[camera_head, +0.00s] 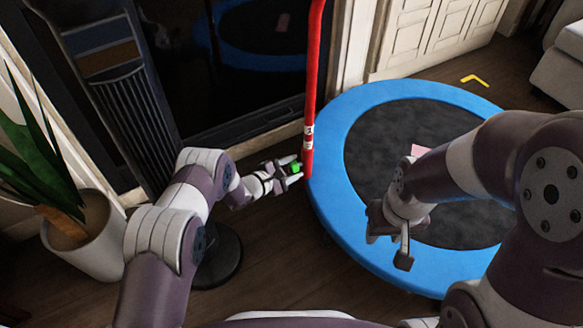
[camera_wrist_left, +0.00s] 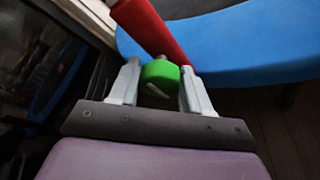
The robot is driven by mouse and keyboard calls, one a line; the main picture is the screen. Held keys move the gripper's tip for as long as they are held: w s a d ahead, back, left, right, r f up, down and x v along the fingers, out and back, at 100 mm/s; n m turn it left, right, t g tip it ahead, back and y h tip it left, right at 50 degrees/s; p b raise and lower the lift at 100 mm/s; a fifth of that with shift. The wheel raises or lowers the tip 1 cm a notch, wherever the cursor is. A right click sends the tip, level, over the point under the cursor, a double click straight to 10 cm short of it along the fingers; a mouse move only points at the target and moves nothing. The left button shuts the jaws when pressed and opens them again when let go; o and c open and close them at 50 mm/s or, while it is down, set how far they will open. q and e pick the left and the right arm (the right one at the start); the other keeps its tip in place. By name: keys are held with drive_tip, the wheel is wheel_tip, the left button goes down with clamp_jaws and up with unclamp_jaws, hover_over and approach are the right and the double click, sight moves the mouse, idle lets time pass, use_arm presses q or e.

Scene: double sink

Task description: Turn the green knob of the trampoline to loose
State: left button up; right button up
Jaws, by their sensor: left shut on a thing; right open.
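The green knob (camera_head: 296,167) sits low on the red pole (camera_head: 312,90) at the left edge of the trampoline (camera_head: 325,130), which has a blue rim and a dark mat. My left gripper (camera_head: 291,170) is shut on the knob. In the left wrist view the green knob (camera_wrist_left: 160,78) sits between the two pale fingers (camera_wrist_left: 158,88), with a light slanted mark on its face. The red pole (camera_wrist_left: 155,30) rises just behind it. My right gripper (camera_head: 389,243) is open and empty above the trampoline's near part.
A potted plant (camera_head: 90,235) stands at the left. A dark tower fan (camera_head: 120,90) on a round base stands behind my left arm. A pink item (camera_head: 420,151) lies on the mat. A yellow corner mark (camera_head: 475,79) is on the floor beyond the trampoline.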

use_arm(q)
drive_tip(key=shift+w+a+r, duration=0.1)
drive_tip(key=shift+w+r, duration=0.05)
drive_tip(key=shift+w, duration=0.05)
drive_tip(key=o, duration=1)
drive_tip(key=shift+s, duration=0.1)
drive_tip(key=shift+s+a+r+p, duration=0.2)
drive_tip(key=shift+a+p, duration=0.05)
drive_tip(key=shift+p, duration=0.1)
drive_tip(key=p+v, duration=0.3)
drive_tip(key=v, duration=0.3)
drive_tip(key=shift+s+a, duration=0.25)
drive_tip(key=shift+a, duration=0.05)
